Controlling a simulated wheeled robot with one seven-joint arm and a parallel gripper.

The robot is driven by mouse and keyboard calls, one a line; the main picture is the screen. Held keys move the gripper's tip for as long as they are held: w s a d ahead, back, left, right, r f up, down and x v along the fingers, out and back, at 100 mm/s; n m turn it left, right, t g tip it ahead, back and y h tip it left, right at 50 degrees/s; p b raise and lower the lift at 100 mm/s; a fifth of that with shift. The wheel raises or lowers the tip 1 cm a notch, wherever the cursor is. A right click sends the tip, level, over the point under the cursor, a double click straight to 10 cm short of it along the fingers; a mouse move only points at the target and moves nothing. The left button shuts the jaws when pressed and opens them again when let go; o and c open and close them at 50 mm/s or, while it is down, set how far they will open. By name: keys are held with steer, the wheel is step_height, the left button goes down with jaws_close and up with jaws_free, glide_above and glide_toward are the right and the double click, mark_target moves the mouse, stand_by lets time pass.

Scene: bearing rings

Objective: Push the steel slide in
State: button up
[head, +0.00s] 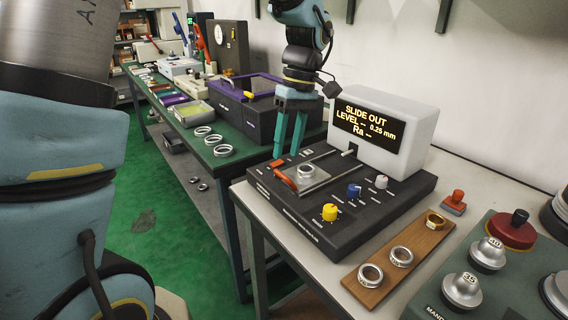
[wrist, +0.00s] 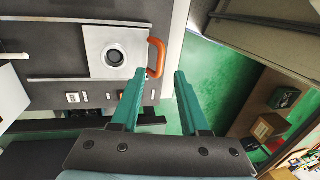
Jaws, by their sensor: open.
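The steel slide (head: 318,183) is a flat plate with a bearing ring (head: 306,171) on it, set in the dark tester base. Its orange handle (head: 285,178) is at its left end. The tester's display (head: 368,128) reads "SLIDE OUT". My gripper (head: 288,152) is open and empty, with teal fingers pointing down near the handle end. In the wrist view the slide (wrist: 94,66) and its handle (wrist: 158,57) lie just beyond the fingertips of my gripper (wrist: 160,76). I cannot tell whether a finger touches the handle.
Yellow, blue and grey knobs (head: 330,212) line the tester's front. A wooden board (head: 408,258) with several rings lies on the right. A red-handled stamp (head: 454,202) stands behind it. A green bench (head: 228,172) with rings and a purple-edged case (head: 232,107) is at left.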

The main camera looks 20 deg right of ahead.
mark_target(282, 173)
steer(key=shift+x, duration=2.35)
jaws_close()
